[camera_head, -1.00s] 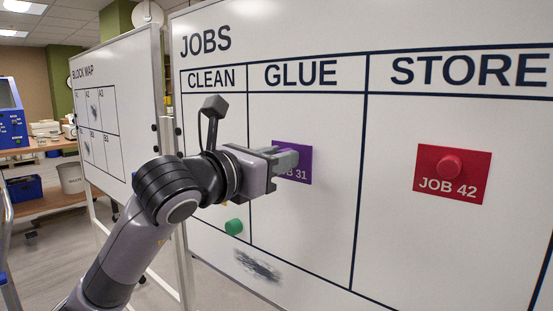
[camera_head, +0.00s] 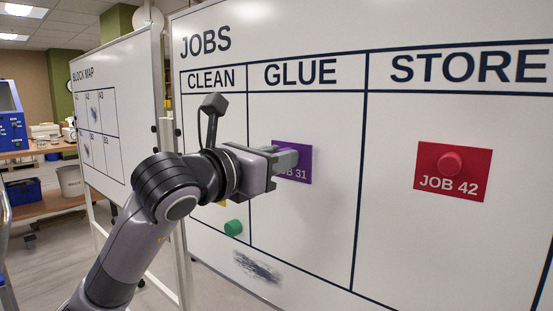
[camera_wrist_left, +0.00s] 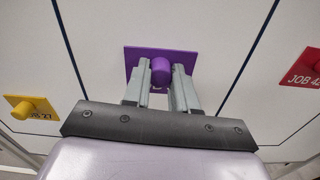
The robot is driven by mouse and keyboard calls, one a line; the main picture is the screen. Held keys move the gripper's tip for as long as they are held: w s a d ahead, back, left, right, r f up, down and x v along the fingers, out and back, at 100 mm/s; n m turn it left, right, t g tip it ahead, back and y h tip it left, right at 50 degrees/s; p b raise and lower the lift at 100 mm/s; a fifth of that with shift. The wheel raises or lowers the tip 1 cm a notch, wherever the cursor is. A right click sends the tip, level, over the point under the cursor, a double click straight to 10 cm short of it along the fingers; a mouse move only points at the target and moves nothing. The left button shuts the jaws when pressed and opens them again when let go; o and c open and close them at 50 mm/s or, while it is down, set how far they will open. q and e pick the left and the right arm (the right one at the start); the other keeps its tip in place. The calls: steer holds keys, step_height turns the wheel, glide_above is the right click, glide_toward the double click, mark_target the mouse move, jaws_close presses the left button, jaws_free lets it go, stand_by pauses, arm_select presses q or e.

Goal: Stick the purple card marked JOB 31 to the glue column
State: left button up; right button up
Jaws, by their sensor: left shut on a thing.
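The purple card (camera_head: 305,170) marked JOB 31 is in the GLUE column (camera_head: 322,120) of the white JOBS board, at or against its surface; any small gap cannot be made out. My left gripper (camera_head: 288,159) is shut on the card's round purple knob and partly covers the lettering. In the left wrist view, the knob (camera_wrist_left: 161,71) sits between the two grey fingers (camera_wrist_left: 161,90), with the purple card (camera_wrist_left: 190,57) behind it. My right gripper is not in view.
The red JOB 42 card (camera_head: 452,188) is in the STORE column. A yellow card (camera_wrist_left: 28,108) hangs in the CLEAN column, mostly hidden by my arm in the head view. A green magnet (camera_head: 233,228) and a dark smudge (camera_head: 257,267) are lower down. The BLOCK MAP board (camera_head: 125,110) stands at left.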

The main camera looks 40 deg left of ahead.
arm_select(q)
steer(key=shift+w, duration=0.15)
steer(key=shift+c, duration=0.5)
steer(key=shift+w+d, duration=0.1)
steer(key=shift+w, duration=0.5)
steer(key=o, duration=0.8)
steer(key=shift+o, duration=0.2)
steer(key=shift+s, duration=0.25)
steer(key=s+b, duration=0.2)
steer(key=s, duration=0.4)
steer(key=shift+s+a, duration=0.25)
steer(key=shift+a, duration=0.05)
